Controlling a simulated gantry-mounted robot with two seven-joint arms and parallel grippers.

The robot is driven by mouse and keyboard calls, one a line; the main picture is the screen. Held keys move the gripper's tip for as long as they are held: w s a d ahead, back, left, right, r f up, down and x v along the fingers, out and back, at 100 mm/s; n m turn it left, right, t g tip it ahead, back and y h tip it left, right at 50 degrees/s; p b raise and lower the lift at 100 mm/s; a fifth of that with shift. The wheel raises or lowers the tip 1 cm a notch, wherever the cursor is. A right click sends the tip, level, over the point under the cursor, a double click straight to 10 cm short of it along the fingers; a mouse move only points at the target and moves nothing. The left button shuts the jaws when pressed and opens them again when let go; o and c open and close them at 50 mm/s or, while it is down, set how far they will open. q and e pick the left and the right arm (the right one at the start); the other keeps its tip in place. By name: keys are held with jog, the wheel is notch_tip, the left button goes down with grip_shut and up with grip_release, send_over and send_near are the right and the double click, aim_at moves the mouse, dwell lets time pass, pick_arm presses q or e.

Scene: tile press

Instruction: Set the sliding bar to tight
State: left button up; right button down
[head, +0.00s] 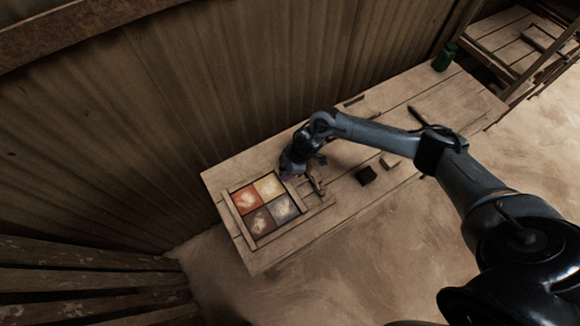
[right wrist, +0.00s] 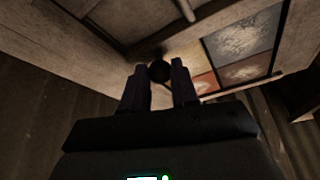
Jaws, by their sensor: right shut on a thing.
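A wooden tile press (head: 237,222) lies on the bench with tiles in its frame: orange-red (head: 246,199), pale yellow (head: 269,187), dark brown (head: 259,221) and grey (head: 284,209). In the head view, my right gripper (head: 289,173) is at the press's upper right corner, beside the tiles. In the right wrist view, my right gripper (right wrist: 159,70) is closed on a dark round knob (right wrist: 159,72) between its fingers. The gripper hides part of the frame, and I cannot clearly see the sliding bar or its setting. My left gripper is out of view.
A dark block (head: 366,175) and a small pale block (head: 390,161) lie on the bench right of the press. A green jar (head: 444,57) stands at the far end. A plank wall runs behind the bench. My right arm spans over the bench.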

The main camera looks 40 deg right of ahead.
jog(key=c, duration=0.9)
grip_release()
jog(key=shift+d+r, duration=0.1)
jog(key=p+v, duration=0.1)
jog(key=v, duration=0.9)
jog(key=shift+s+r, duration=0.1)
jog(key=shift+r, duration=0.2)
